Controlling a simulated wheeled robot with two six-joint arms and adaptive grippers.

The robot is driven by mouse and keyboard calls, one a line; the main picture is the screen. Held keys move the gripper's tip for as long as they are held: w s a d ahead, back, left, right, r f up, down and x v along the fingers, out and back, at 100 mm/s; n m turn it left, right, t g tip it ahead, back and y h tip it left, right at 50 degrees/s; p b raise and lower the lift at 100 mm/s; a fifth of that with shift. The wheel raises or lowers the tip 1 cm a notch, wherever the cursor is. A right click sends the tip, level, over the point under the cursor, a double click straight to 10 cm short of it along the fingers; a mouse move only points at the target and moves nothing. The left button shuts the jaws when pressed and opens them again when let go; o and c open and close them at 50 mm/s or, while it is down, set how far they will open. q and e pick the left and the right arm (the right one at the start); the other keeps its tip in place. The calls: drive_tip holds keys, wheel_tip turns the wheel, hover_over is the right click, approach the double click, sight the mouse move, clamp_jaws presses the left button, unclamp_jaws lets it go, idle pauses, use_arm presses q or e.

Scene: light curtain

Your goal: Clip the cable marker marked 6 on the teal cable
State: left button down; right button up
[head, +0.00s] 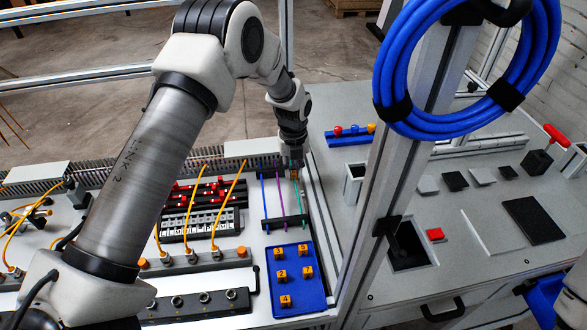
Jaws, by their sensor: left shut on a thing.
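My left gripper (294,172) reaches down at the upper end of the teal cable (299,203) and is shut on a small orange cable marker (295,177). The number on this marker cannot be read. The marker overlaps the top of the teal cable in the picture; I cannot tell whether it is clipped around it. A blue cable (265,200) and a purple cable (281,195) run beside the teal one, to its left. Other orange markers lie in a blue tray (315,299), among them ones marked 2 (281,274) and 4 (286,300). My right gripper is not in view.
A black bar (285,222) crosses the lower ends of the cables. An aluminium post (381,190) with a coiled blue hose (383,75) stands right of them. Yellow cables (233,200) and a row of sockets (205,258) lie to the left.

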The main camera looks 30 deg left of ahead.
use_arm(q)
drive_tip(key=shift+f, duration=0.1)
idle(0.4)
drive_tip(key=c, duration=1)
unclamp_jaws()
drive_tip(key=shift+r+p, duration=2.85)
drive_tip(key=shift+r, duration=0.95)
